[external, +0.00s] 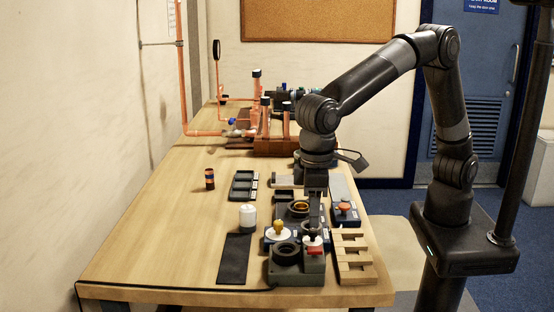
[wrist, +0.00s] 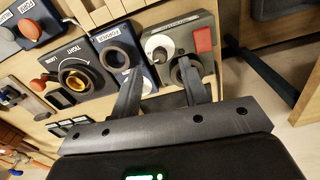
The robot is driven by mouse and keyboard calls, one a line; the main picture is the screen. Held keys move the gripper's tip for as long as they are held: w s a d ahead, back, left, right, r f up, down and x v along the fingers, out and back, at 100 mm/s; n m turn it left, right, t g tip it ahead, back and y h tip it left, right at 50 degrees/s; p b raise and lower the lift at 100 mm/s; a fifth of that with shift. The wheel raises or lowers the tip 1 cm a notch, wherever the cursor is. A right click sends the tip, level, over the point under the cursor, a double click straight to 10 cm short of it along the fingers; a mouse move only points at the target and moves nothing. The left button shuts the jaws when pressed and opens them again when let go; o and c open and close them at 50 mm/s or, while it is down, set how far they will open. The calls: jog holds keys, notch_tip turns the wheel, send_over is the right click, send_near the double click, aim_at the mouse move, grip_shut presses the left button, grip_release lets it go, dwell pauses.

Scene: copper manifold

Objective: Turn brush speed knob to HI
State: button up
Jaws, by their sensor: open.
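A grey control box (wrist: 207,62) lies ahead of my fingers in the wrist view. It carries a white round knob (wrist: 158,46), a red switch (wrist: 203,40) and a dark ring. Its label is too small to read, so I cannot tell for certain which control is the brush speed knob. In the external view the box (external: 296,272) stands at the near right of the table. My gripper (wrist: 162,72) is open and empty, pointing down over the boxes. One finger overlaps the dark ring in the wrist view; contact is unclear.
A blue box with a dark ring (wrist: 113,57) and a dark box with a brass ring (wrist: 75,80) stand beside it. A white disc with a yellow knob (external: 278,234) is close by. A wooden rack (external: 354,262) lines the right edge.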

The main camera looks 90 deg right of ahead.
aim_at(314, 229)
notch_tip(314, 229, up, 7)
dwell(0.3)
